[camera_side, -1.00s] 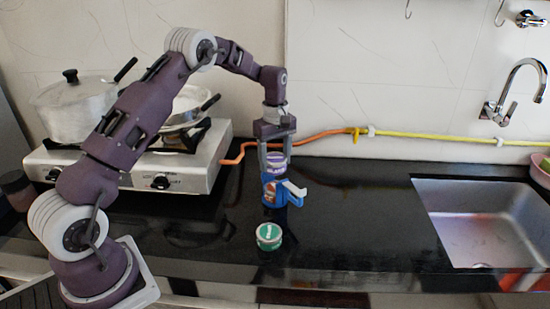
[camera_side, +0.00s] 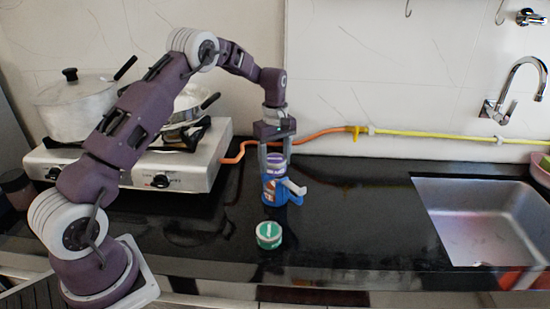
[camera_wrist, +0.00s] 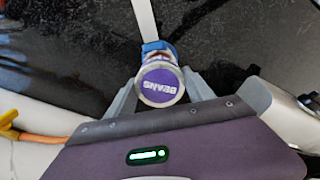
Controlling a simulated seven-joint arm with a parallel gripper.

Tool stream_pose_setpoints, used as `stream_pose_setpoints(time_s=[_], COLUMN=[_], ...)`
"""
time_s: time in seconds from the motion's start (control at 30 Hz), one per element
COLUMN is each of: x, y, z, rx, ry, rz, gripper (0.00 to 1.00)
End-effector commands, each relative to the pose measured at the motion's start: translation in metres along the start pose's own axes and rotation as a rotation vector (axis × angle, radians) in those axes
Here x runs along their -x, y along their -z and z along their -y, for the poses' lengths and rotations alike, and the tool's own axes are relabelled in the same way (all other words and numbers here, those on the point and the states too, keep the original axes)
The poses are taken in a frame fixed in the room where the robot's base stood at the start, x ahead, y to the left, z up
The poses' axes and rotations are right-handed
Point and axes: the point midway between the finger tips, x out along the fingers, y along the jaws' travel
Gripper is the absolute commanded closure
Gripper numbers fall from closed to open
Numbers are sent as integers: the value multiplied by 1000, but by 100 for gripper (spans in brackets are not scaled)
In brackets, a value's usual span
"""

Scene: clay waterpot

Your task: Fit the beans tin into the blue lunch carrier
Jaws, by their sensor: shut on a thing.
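The beans tin (camera_side: 275,160) has a purple top that reads BEANS in the wrist view (camera_wrist: 160,85). My gripper (camera_side: 275,168) is shut on it, with one finger on each side, and points straight down. The blue lunch carrier (camera_side: 269,197) is directly below, with a pale handle (camera_side: 295,187) sticking out to the right. The tin looks upright and at least partly inside the carrier, with some label showing through its front. How deep it sits is hard to tell. In the wrist view, a bit of blue carrier (camera_wrist: 156,46) shows beyond the tin.
A green-topped tin (camera_side: 269,235) stands on the black counter in front of the carrier. A stove (camera_side: 190,165) with pots is at the left, and a sink (camera_side: 480,215) is at the right. An orange and yellow hose runs along the wall. The counter between carrier and sink is clear.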

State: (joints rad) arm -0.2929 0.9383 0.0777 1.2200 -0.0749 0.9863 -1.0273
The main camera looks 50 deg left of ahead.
Motion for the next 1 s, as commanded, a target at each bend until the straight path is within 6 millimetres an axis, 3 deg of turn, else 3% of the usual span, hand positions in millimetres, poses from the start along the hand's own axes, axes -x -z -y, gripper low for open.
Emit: stream_pose_setpoints(time_s=[1.0], x=[-16], y=[0], z=[0], rx=[1], ry=[-1], rz=[0], gripper=[92])
